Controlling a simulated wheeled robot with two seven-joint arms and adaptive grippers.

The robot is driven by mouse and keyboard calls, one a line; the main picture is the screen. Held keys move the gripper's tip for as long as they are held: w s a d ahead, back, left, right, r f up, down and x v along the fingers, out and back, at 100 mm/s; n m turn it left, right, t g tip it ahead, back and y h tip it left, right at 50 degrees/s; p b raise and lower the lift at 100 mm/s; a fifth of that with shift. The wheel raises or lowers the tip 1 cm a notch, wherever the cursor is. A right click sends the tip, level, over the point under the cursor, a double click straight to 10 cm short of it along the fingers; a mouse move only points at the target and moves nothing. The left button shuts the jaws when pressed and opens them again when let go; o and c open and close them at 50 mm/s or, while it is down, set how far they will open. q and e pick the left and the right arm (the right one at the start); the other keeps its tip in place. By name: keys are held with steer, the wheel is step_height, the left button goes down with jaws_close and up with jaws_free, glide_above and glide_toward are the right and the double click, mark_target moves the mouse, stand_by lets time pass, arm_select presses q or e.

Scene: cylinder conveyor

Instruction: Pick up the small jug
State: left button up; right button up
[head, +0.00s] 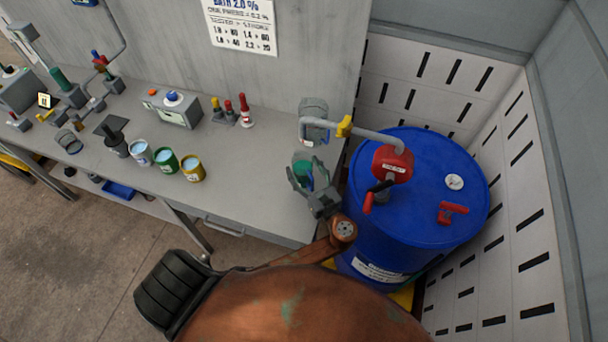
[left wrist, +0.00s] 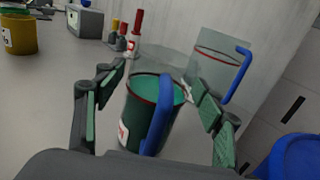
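A small dark green jug (left wrist: 140,110) with a blue handle, a red band near its rim and green contents stands on the bench. It also shows in the head view (head: 302,168), partly hidden by my left gripper (head: 307,176). In the left wrist view the fingers of this gripper (left wrist: 158,88) are spread on both sides of the jug, with the handle toward me. Narrow gaps show between the fingers and the jug, so the gripper is open and holds nothing. My right gripper is not in view.
A larger clear jug (left wrist: 215,68) with a blue handle stands just behind. A blue drum (head: 440,215) with a red pump (head: 392,163) is to the right. Several small cans, including a yellow one (head: 192,169), stand left; bare bench (head: 245,190) lies between.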

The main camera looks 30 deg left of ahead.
arm_select(q)
steer(key=c, duration=0.9)
steer(key=shift+c, duration=0.6)
steer(key=shift+r, duration=0.1)
